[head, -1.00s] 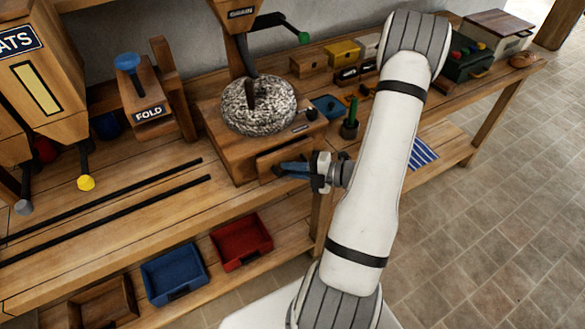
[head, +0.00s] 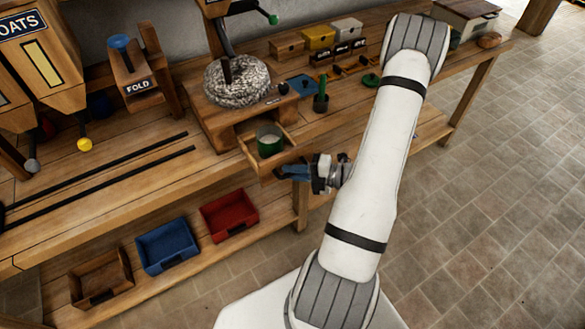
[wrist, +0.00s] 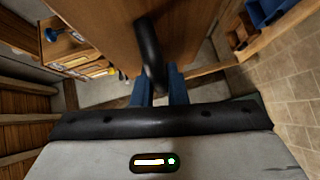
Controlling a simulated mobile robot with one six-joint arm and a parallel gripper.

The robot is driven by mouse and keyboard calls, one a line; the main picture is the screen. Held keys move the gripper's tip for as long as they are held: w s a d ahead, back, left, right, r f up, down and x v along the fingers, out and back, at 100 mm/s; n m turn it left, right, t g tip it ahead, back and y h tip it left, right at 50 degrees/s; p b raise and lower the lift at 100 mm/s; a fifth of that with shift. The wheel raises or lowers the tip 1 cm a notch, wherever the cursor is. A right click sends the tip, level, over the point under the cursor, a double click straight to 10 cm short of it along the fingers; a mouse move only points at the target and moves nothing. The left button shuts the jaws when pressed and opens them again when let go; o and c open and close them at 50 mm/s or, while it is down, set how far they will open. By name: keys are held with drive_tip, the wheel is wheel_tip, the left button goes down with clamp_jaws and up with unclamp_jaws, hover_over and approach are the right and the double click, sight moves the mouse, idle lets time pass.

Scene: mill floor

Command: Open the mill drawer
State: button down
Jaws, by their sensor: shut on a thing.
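The mill is a wooden box with a round grey stone (head: 237,81) on top. Its drawer (head: 252,158) is pulled out at the front, and a green cup (head: 269,139) with a pale inside stands in it. My gripper (head: 285,172) is at the drawer's front. In the wrist view, my blue fingers (wrist: 159,88) are shut on the dark curved drawer handle (wrist: 149,50), which stands out from the wooden drawer front. The handle is hard to make out in the head view.
Blue (head: 167,246) and red (head: 229,213) trays and a brown tray (head: 102,279) sit on the low shelf. Two black rails (head: 110,170) lie on the bench at left. A green peg (head: 321,94) stands right of the mill. Tiled floor is clear at right.

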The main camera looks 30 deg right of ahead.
drive_tip(key=c, duration=1.7)
unclamp_jaws()
drive_tip(key=shift+b+v, duration=0.65)
drive_tip(key=shift+v, duration=3.25)
